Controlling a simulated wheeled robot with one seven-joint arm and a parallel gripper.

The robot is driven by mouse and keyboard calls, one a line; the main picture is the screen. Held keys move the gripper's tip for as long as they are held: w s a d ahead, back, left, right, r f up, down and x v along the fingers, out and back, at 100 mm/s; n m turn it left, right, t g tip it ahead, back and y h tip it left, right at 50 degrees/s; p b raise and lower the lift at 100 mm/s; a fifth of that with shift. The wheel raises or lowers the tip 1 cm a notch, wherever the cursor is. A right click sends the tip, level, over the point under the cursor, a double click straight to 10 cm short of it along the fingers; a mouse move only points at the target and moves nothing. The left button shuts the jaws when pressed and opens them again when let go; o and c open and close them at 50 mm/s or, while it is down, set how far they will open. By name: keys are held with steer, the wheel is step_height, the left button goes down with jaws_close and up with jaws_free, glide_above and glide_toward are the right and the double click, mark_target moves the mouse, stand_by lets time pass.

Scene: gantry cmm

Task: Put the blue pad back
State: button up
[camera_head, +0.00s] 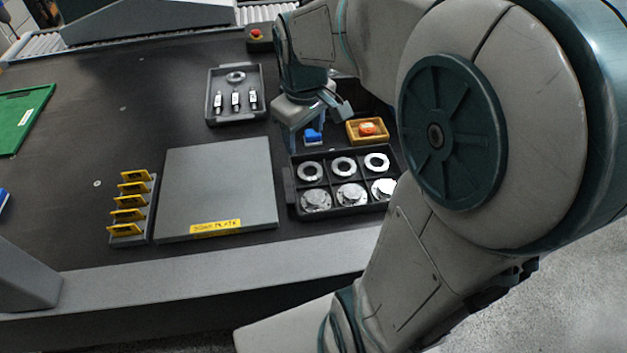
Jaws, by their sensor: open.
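A small blue block (313,138), which looks like the blue pad, is at the back of the table, just behind the black compartment tray. My gripper (311,127) is open and points down right over it, with a grey finger at its left side. The gripper partly hides the block. I cannot tell whether the fingers touch it or what it rests on. Another blue thing (3,200) is cut off at the left edge of the view.
A black tray (331,183) of metal rings and flanges is in front of the gripper. A yellow bin (354,139) with an orange item is to its right. A dark tray (214,112) with small parts, a grey plate (215,185) and a yellow-tagged rack (149,205) are left.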

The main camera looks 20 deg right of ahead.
steer(key=s+a+f+m, duration=0.1)
steer(key=s+m, duration=0.3)
steer(key=s, duration=0.7)
steer(key=shift+a+f+m+t, duration=0.4)
steer(key=shift+a, duration=0.35)
